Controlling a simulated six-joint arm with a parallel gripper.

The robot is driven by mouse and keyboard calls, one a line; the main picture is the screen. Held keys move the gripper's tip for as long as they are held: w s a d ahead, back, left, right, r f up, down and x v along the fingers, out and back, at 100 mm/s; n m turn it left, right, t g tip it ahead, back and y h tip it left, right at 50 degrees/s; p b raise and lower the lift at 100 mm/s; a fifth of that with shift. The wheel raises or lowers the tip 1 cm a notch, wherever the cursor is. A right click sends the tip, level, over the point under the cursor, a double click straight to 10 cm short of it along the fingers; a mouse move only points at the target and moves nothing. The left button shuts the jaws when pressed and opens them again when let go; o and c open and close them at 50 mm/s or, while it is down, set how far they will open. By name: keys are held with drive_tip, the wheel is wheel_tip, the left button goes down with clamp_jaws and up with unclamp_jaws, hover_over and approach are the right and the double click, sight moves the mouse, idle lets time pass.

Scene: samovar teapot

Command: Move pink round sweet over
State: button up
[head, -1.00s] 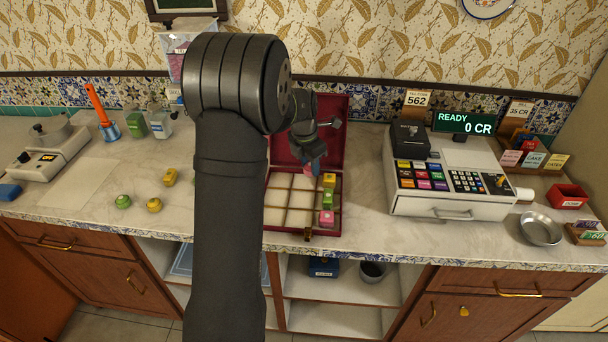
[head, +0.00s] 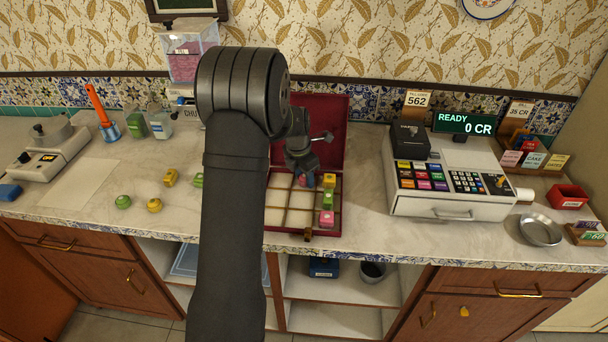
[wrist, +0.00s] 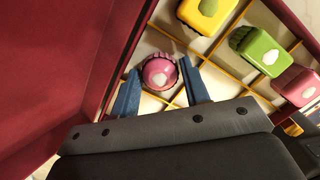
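The pink round sweet (wrist: 160,73) sits in a pale compartment of the red box (head: 289,232), in the back row. A bit of pink (head: 310,181) shows under my gripper in the head view. My gripper (wrist: 159,66) points down into the box, its two blue fingers on either side of the sweet. Narrow gaps seem to show between fingers and sweet, so it looks open. The head view mostly hides the fingertips.
The box's right column holds a yellow sweet (head: 329,180), a green sweet (head: 327,199) and a square pink sweet (head: 327,218). The raised red lid (head: 333,120) stands close behind my gripper. More sweets lie on the counter left; a cash register (head: 445,185) stands right.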

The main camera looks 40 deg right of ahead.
sight(304, 176)
drive_tip(key=shift+o, duration=0.9)
drive_tip(key=shift+r, duration=0.1)
wheel_tip(304, 176, up, 12)
drive_tip(key=a, duration=0.1)
drive_tip(key=shift+a, duration=0.4)
drive_tip(key=f, duration=0.4)
drive_tip(key=d+f, duration=0.1)
drive_tip(key=f, duration=0.7)
drive_tip(key=shift+d+f, duration=0.2)
drive_tip(key=shift+d, duration=0.15)
wheel_tip(304, 176, up, 3)
drive_tip(key=shift+f, duration=0.15)
drive_tip(key=shift+r, duration=0.75)
